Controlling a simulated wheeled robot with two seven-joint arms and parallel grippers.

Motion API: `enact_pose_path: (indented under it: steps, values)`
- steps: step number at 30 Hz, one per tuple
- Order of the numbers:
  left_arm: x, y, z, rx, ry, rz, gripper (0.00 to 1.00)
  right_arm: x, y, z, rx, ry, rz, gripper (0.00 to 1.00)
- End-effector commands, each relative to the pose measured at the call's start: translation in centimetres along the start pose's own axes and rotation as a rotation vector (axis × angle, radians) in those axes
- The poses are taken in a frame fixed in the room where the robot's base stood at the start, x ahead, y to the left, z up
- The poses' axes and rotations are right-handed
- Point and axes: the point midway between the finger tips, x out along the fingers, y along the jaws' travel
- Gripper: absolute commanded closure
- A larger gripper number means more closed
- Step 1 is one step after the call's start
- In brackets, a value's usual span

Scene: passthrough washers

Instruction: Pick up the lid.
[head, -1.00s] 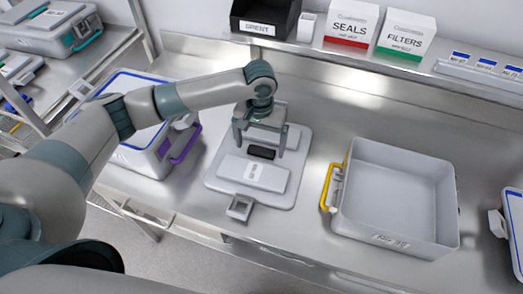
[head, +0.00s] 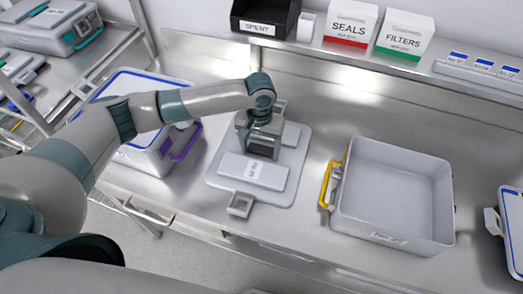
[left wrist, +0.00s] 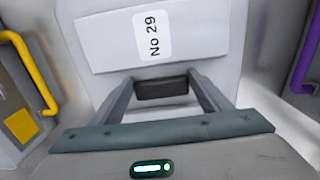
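The lid (head: 218,180) is a light grey rounded panel with a raised middle, a white label and latches at its front and back edges. It lies flat on the steel bench in the head view. In the left wrist view the lid (left wrist: 205,50) shows its label "No 29" and a short dark handle (left wrist: 161,87). My left gripper (head: 257,152) is over the lid's middle, pointing down. In the left wrist view its fingers (left wrist: 161,90) meet the two ends of the handle. My right gripper is not in view.
An open grey case (head: 395,190) with a yellow handle stands right of the lid. A blue-rimmed case (head: 140,155) with a purple handle stands left. Another case (head: 514,225) is at the right edge. SEALS (head: 350,25) and FILTERS (head: 404,38) boxes sit on the back shelf.

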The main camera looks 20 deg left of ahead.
Motion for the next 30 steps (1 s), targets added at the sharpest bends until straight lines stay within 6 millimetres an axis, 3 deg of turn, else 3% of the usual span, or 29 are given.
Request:
enact_pose_path:
  steps: [1,3,16,30]
  values:
    - [0.0,0.0,0.0,0.0,0.0,0.0,0.65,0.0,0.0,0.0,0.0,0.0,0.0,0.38]
    - [-0.2,0.0,-0.1,0.0,0.003,0.001,0.77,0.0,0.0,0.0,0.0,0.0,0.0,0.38]
    - [-1.1,0.0,-0.1,0.0,0.003,0.001,0.77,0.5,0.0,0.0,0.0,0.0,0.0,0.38]
    - [-7.7,0.1,-0.2,0.001,0.006,0.002,0.77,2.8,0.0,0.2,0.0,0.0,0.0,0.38]
